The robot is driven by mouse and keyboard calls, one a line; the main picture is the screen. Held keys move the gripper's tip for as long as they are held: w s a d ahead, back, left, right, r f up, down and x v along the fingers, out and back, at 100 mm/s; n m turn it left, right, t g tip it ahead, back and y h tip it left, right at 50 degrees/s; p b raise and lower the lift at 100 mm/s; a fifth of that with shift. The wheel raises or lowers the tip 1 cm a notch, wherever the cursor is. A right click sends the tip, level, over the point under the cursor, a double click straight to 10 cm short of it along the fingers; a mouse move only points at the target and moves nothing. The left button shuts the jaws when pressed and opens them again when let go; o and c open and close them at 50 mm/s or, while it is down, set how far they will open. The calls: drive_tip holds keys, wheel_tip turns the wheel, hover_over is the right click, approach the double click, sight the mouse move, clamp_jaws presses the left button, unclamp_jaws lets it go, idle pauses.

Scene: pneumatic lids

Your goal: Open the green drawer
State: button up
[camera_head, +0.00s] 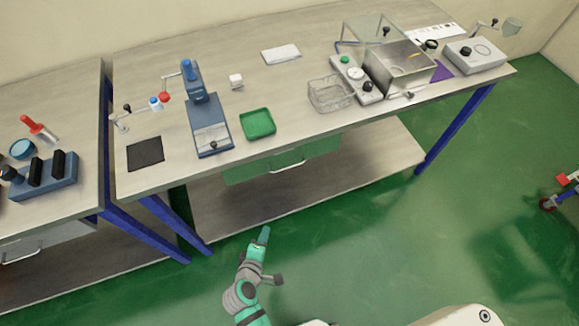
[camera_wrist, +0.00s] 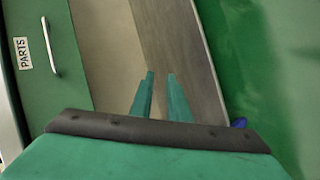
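The green drawer (camera_head: 250,171) hangs under the tabletop of the workbench, with a pale bar handle (camera_head: 288,167) on its front. It looks closed. In the wrist view the green drawer front (camera_wrist: 50,85) is at the left, with its bar handle (camera_wrist: 49,46) and a "PARTS" label (camera_wrist: 23,53). My gripper (camera_head: 266,232) is in front of the bench and below the drawer, apart from the handle. In the wrist view my gripper (camera_wrist: 160,85) shows two green fingers with a gap between them and nothing held.
The workbench top (camera_head: 300,90) carries a green tray (camera_head: 258,124), a blue press (camera_head: 205,110), a wire basket (camera_head: 331,93) and a metal fryer-like box (camera_head: 398,68). A lower shelf (camera_head: 330,180) lies beneath the drawer. Blue legs (camera_head: 456,128) flank it. The green floor in front is clear.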

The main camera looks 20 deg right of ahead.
drive_tip(key=w+d+r+n+g+h, duration=0.1)
drive_tip(key=w+d+r+h, duration=0.3)
drive_tip(key=w, duration=0.4)
drive_tip(key=m+g+h, duration=0.1)
drive_tip(key=g+h, duration=0.2)
drive_tip(key=h, duration=0.2)
approach(289, 167)
drive_tip(key=x, duration=1)
drive_tip(key=shift+w+f, duration=0.15)
drive_tip(key=shift+f, duration=0.05)
clamp_jaws()
